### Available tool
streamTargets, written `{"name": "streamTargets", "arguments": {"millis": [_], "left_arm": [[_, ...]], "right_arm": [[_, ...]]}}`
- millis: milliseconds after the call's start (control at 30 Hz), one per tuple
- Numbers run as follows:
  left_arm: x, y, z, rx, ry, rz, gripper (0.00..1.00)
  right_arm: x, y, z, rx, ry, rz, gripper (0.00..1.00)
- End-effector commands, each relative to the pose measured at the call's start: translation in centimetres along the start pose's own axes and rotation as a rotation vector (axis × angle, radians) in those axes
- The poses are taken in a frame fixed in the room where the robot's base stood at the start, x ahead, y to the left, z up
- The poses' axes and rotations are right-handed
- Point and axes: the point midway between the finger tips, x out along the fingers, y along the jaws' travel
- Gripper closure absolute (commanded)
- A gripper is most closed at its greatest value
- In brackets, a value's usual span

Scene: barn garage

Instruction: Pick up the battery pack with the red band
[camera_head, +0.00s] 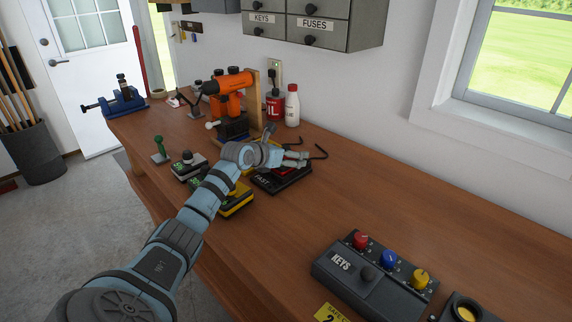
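A dark charger marked FAST (264,181) lies on the workbench. A small red patch (283,171) shows on it, partly covered by my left gripper, so I cannot make out the whole red-banded thing. My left gripper (300,159) is over the charger, its arm coming in from the lower left. The spacing of its fingers is not clear. A unit with a yellow edge (237,204) sits beside the charger, partly behind my arm. Another dark unit with a green display (190,166) lies to the left. My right gripper is not in view.
An orange drill (226,86) stands behind, with a red container (274,105) and white bottle (292,105) against the wall. A green-topped item (159,149) and blue vise (116,103) are left. A KEYS box (345,272) is front right. The bench's right middle is clear.

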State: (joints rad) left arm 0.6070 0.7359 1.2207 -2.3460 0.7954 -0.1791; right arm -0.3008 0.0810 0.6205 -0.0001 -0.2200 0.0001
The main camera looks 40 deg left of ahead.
Motion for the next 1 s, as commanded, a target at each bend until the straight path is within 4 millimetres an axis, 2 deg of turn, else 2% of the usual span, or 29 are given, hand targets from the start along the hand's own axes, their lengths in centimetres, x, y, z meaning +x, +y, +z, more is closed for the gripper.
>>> {"name": "streamTargets", "arguments": {"millis": [167, 200, 600, 633, 867, 1000], "left_arm": [[0.1, 0.0, 0.0, 0.002, -0.001, 0.001, 0.13], [0.1, 0.0, 0.0, 0.002, -0.001, 0.001, 0.17], [0.1, 0.1, 0.0, 0.002, -0.001, 0.002, 0.81], [0.0, 0.1, 0.1, 0.002, -0.003, 0.002, 0.83], [0.0, 0.1, 0.2, 0.002, -0.003, 0.003, 0.84], [-0.5, 0.1, 1.2, 0.003, -0.005, 0.003, 0.84]], "right_arm": [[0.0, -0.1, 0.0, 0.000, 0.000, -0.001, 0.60], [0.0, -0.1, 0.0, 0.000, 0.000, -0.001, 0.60], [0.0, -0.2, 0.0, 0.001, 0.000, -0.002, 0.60], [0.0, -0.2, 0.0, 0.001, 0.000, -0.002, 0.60], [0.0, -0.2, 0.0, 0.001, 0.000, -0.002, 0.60], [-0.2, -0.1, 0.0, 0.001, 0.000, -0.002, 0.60]]}}
